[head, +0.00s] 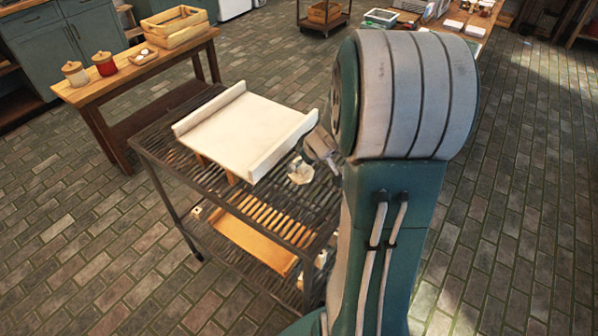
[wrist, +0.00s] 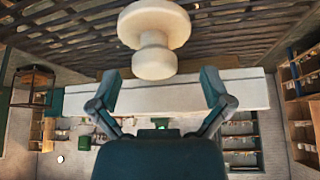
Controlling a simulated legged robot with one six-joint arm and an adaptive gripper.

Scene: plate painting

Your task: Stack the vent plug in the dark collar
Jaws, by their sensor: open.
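The white vent plug (head: 300,173) is on the dark slatted rack, to the right of the white board. In the wrist view the plug (wrist: 153,30) shows a wide round head, a narrower neck and a flared end. My gripper (wrist: 160,82) is open, with one finger on each side and a gap between them. The plug appears just beyond the fingertips, apart from both fingers. In the head view my arm covers most of the gripper. I cannot make out the dark collar in either view; my arm hides part of the rack.
The white board (head: 243,130) with raised side rails lies on the slatted rack (head: 160,145). A wooden slatted piece (head: 250,245) is on the lower shelf. A wooden table (head: 130,78) with jars and a crate stands at back left. Brick floor on the left is clear.

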